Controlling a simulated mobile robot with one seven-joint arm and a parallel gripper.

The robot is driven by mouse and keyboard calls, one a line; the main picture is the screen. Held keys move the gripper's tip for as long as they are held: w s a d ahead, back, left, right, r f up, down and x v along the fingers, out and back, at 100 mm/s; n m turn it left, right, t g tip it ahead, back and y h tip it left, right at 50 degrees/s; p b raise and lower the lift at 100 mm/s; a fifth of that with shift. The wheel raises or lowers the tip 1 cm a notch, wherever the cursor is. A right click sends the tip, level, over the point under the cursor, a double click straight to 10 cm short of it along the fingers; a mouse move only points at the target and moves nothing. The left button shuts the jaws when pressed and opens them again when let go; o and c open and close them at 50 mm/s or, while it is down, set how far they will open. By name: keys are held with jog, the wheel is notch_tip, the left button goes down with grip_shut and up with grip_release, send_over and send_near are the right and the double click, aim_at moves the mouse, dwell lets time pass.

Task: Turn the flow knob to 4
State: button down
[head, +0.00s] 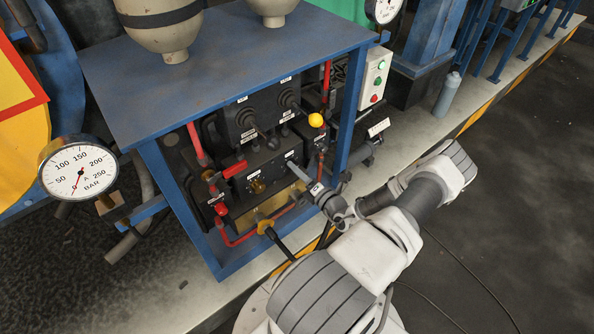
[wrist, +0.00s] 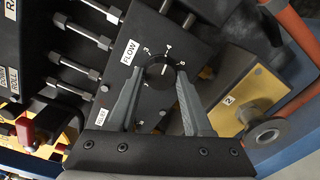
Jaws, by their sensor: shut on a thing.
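The flow knob (wrist: 159,76) is a round black dial beside a white FLOW label (wrist: 130,52) on a dark panel. Small white numerals ring it, and its short white pointer mark points upward in the wrist view, close to what looks like the 4. My gripper (wrist: 158,80) has a grey finger on each side of the knob and is shut on it. In the head view my gripper (head: 300,180) reaches the front of the black control box (head: 258,172) from the right, and it hides the knob there.
A blue frame table (head: 230,65) stands over the box, its leg (head: 350,120) close to my arm. Red pipes and a red lever (head: 235,169) lie left of the knob. A yellow ball handle (head: 316,120) sits above.

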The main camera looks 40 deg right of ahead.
dwell(0.4)
jog(key=shift+c, duration=1.6)
grip_release()
jog(key=s+a+p, duration=0.2)
jog(key=s, duration=1.5)
jog(key=shift+s+r+p, duration=0.15)
jog(key=shift+s+p, duration=0.05)
jog(key=shift+p, duration=0.1)
